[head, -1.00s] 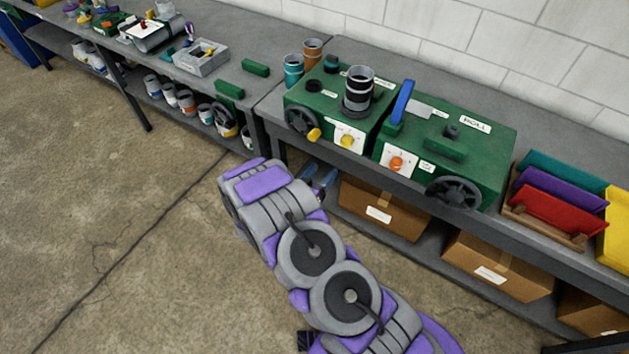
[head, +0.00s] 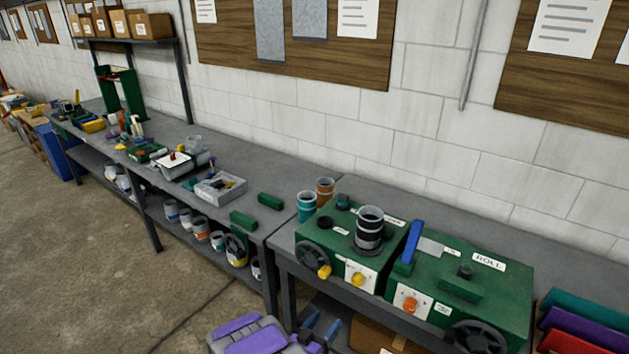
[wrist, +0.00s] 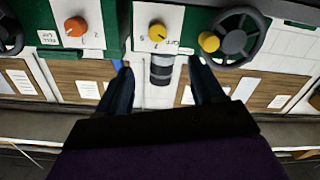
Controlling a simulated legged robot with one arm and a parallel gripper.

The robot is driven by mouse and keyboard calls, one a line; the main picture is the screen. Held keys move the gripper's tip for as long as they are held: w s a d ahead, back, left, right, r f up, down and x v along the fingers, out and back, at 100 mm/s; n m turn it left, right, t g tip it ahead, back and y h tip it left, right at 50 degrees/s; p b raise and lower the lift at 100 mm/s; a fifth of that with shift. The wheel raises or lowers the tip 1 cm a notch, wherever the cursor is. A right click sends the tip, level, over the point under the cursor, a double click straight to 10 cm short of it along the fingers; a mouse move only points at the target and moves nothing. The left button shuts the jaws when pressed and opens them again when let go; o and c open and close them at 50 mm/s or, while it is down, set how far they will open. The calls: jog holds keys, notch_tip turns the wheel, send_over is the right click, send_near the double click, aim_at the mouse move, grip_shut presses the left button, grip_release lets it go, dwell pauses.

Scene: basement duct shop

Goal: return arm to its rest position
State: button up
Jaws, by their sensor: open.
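My arm (head: 247,336) shows at the bottom edge of the head view, grey with purple panels. Its end is low in front of the bench, and most of the arm is out of frame. My gripper (head: 321,328) is at the bottom, below the front edge of the green machines. In the wrist view my gripper (wrist: 159,66) has its two dark fingers spread apart. I see nothing held between them. Behind the gap are a black and grey cylinder (wrist: 161,70) and a yellow knob (wrist: 157,32), beyond the fingertips; the wrist picture looks upside down.
Two green machines (head: 474,290) with handwheels (head: 313,257) stand on the grey bench (head: 345,203). A cardboard box (head: 377,338) is on the shelf below. A long bench (head: 246,158) with tools and cans runs left. Open concrete floor (head: 75,250) lies at the left.

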jog(key=w+a+r+g+y+b, duration=0.2)
jog(key=w+a+r+g+y, duration=0.25)
jog(key=a+y, duration=0.35)
jog(key=s+a+r+n+g+y, duration=0.15)
jog(key=s+r+g+y, duration=0.3)
jog(key=s+r, duration=0.5)
jog(key=s+d+r+g+b, duration=0.1)
jog(key=s+d+r+g, duration=0.1)
jog(key=s+d, duration=0.4)
jog(key=s+d+r+n+g+h+b, duration=0.1)
jog(key=s+d, duration=0.6)
jog(key=s, duration=0.9)
jog(key=s+d+r+n+g+h, duration=0.1)
jog(key=s+d+r+g, duration=0.3)
jog(key=s+d, duration=0.3)
jog(key=s+r, duration=0.1)
jog(key=s, duration=0.3)
jog(key=shift+s+r+b, duration=0.3)
jog(key=shift+b, duration=0.1)
jog(key=shift+a+h, duration=0.1)
jog(key=shift+h, duration=0.15)
